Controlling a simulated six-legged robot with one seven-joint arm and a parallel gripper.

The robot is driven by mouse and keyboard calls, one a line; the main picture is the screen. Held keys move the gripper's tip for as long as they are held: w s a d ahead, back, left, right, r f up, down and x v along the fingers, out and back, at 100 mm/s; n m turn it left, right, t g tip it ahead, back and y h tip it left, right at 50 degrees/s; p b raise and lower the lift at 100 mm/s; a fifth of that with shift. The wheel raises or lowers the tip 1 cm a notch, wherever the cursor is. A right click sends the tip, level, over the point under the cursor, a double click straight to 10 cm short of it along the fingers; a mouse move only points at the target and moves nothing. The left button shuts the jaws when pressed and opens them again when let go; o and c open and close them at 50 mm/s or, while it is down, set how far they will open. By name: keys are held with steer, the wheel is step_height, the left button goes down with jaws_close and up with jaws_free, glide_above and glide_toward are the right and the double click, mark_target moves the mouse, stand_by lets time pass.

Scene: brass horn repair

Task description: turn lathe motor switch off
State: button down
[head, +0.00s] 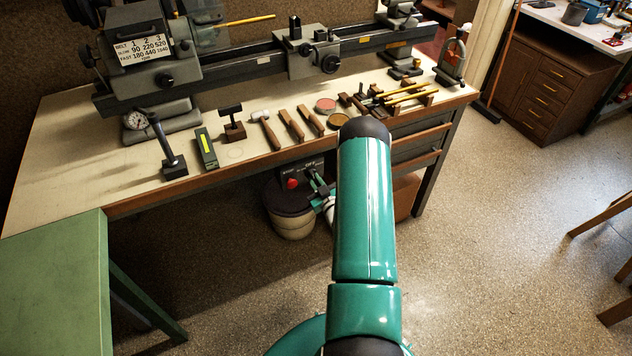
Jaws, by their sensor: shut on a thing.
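The lathe motor switch (297,177) is a dark box under the front edge of the bench, with a red round part on its left. My gripper (316,182) is at the right side of this box, small and partly hidden behind my green arm. Its jaws are shut on a part of the switch, likely its lever. The position of the lever cannot be made out. The grey lathe (150,58) stands on the bench above, with a speed plate on its headstock.
A bucket (290,220) stands under the bench below the switch. A green table (55,270) is at left.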

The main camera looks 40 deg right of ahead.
steer(key=shift+f+m, duration=0.1)
steer(key=shift+m, duration=1.2)
steer(key=c, duration=1.4)
jaws_free()
steer(key=shift+c, duration=0.2)
steer(key=v, duration=1.4)
steer(key=shift+w, duration=0.1)
